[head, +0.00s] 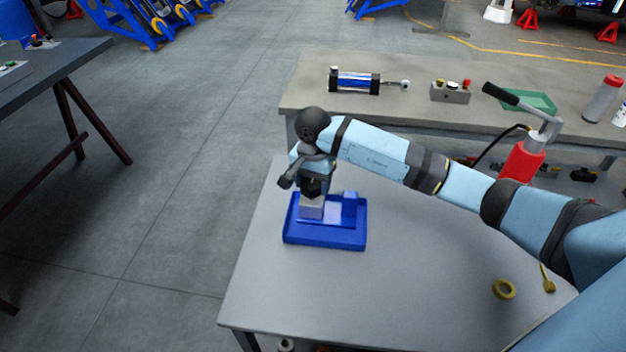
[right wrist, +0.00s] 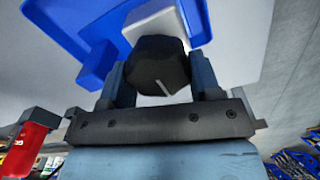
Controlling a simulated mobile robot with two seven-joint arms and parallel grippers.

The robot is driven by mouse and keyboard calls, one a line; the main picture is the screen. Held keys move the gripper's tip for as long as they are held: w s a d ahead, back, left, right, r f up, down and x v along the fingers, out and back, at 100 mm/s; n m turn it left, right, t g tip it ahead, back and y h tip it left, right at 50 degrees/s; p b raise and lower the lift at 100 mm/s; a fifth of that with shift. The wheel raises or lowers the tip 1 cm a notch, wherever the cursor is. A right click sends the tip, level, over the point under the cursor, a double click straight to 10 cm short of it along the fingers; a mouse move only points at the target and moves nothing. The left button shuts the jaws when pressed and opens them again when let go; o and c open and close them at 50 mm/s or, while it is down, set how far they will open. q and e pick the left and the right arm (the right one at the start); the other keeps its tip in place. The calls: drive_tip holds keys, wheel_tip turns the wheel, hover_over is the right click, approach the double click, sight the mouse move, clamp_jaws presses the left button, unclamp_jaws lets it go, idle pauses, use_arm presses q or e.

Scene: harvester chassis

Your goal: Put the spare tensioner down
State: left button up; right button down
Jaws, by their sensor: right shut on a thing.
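The spare tensioner shows as a black round knob (right wrist: 160,66) on a light grey block (head: 311,209). My right gripper (head: 314,187) points down over the blue tray (head: 325,240) and is shut on the black knob. The right wrist view shows the knob between the two fingers (right wrist: 160,80), with the block (right wrist: 152,22) beyond it. The block is upright, in or just above the left part of the tray; I cannot tell whether it touches the floor of the tray. My left gripper is not in view.
The tray stands on a grey table (head: 390,290) with free room around it. A red jack-like tool (head: 523,160) stands behind. A workbench (head: 420,118) at the back holds a blue cylinder (head: 354,82) and a green tray (head: 528,99).

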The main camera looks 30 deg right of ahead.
drive_tip(key=shift+c, duration=1.6)
unclamp_jaws()
wheel_tip(320, 180, up, 12)
